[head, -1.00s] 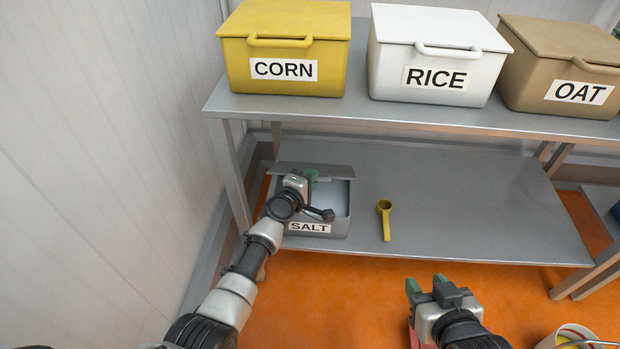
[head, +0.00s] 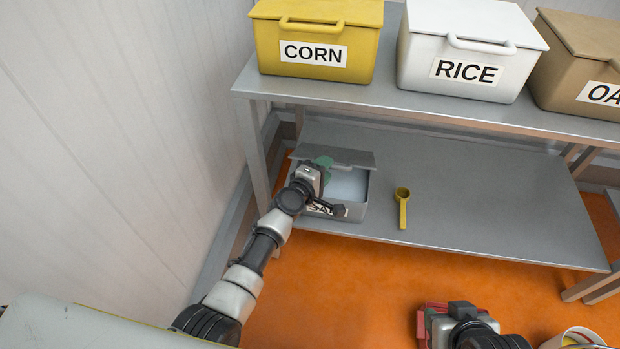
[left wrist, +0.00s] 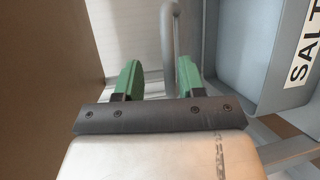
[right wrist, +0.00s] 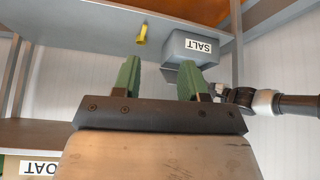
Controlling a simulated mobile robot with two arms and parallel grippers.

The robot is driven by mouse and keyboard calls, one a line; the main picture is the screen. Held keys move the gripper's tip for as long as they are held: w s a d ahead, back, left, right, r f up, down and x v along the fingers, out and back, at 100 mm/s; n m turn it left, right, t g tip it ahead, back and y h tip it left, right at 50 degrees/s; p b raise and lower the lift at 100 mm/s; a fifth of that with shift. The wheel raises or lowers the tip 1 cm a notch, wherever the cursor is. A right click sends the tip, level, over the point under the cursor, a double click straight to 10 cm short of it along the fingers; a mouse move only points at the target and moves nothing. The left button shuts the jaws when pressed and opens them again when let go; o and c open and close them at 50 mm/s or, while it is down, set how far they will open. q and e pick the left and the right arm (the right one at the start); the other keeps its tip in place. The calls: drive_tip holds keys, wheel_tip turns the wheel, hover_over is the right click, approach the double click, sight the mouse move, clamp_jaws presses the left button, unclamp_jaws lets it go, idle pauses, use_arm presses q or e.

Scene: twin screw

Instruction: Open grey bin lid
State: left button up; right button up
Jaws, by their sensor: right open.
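The grey bin (head: 338,210) labelled SALT stands on the lower shelf near its left end. Its grey lid (head: 345,157) is raised along the back, and pale contents (head: 347,184) show inside. My left gripper (head: 324,169) is over the bin's left side near the lid. In the left wrist view its green fingers (left wrist: 158,78) are apart, with a grey curved bar (left wrist: 169,45) showing between and beyond them; I cannot tell if they touch it. My right gripper (head: 450,313) is low in front of the shelf; its fingers (right wrist: 158,80) are apart and empty in the right wrist view.
A yellow scoop (head: 402,205) lies on the lower shelf (head: 480,200) right of the bin. CORN (head: 316,45), RICE (head: 465,55) and OAT (head: 580,70) bins stand on the upper shelf. A wall (head: 120,130) is close on the left. A bucket (head: 573,338) is at lower right.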

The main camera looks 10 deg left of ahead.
use_arm(q)
drive_tip(key=p+v, duration=0.2)
drive_tip(key=v, duration=0.5)
drive_tip(key=shift+r, duration=0.15)
use_arm(e)
drive_tip(key=shift+s+d+r+g+h, duration=0.15)
drive_tip(key=shift+s+d+g, duration=0.1)
drive_tip(key=shift+s+g, duration=0.4)
drive_tip(key=shift+s+d+g+h, duration=0.1)
drive_tip(key=shift+s+d+g, duration=0.2)
drive_tip(key=shift+s, duration=0.5)
drive_tip(key=shift+s+d+r+g+h, duration=0.1)
drive_tip(key=shift+s+d+g+h, duration=0.05)
drive_tip(key=shift+s+g, duration=0.5)
use_arm(q)
drive_tip(key=shift+c, duration=0.4)
use_arm(e)
drive_tip(key=shift+s, duration=0.1)
